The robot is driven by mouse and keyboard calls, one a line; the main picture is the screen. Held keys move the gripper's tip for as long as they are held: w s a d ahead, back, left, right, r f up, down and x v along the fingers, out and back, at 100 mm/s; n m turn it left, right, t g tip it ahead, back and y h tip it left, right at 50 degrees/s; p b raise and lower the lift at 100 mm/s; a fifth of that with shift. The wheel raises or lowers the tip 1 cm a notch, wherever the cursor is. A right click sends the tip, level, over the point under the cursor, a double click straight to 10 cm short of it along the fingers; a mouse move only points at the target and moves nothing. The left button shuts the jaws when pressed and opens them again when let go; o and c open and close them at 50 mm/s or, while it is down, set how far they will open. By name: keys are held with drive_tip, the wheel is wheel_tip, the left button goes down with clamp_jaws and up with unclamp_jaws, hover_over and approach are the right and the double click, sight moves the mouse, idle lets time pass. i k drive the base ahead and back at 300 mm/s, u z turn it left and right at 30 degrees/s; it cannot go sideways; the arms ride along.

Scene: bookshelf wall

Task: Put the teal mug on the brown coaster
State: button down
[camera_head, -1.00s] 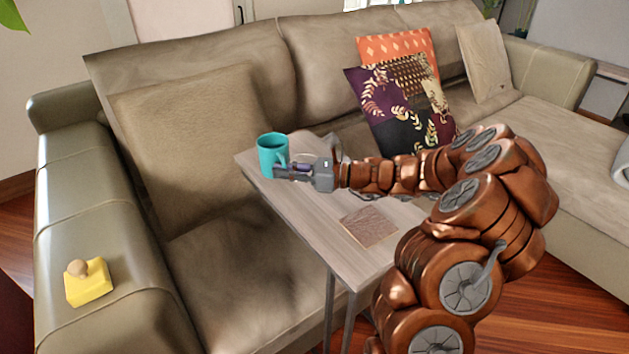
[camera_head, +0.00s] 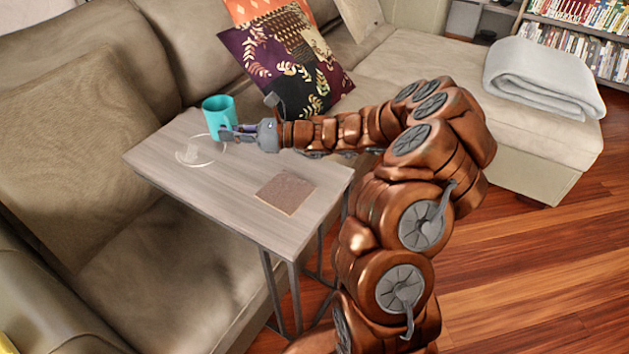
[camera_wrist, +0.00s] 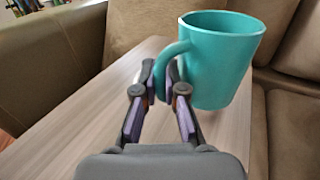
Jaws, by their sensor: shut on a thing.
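The teal mug (camera_head: 219,118) is upright at the back edge of the small side table. My gripper (camera_head: 229,132) is shut on its handle from the right. In the wrist view the mug (camera_wrist: 224,62) stands to the right of my fingers (camera_wrist: 166,84), with the handle between the fingertips. I cannot tell for sure whether its base is clear of the tabletop. The brown coaster (camera_head: 285,193) lies flat and empty on the table, nearer and to the right of the mug.
The grey wood side table (camera_head: 235,215) has a clear round glass item (camera_head: 200,150) left of the mug. The sofa (camera_head: 90,120) is behind and left, with patterned cushions (camera_head: 285,70) behind my arm. The tabletop around the coaster is free.

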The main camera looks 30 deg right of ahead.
sight(285, 195)
drive_tip(key=z, duration=2.05)
drive_tip(key=k, duration=1.65)
drive_tip(key=u, duration=1.6)
drive_tip(key=i, duration=0.5)
drive_tip(key=z, duration=0.05)
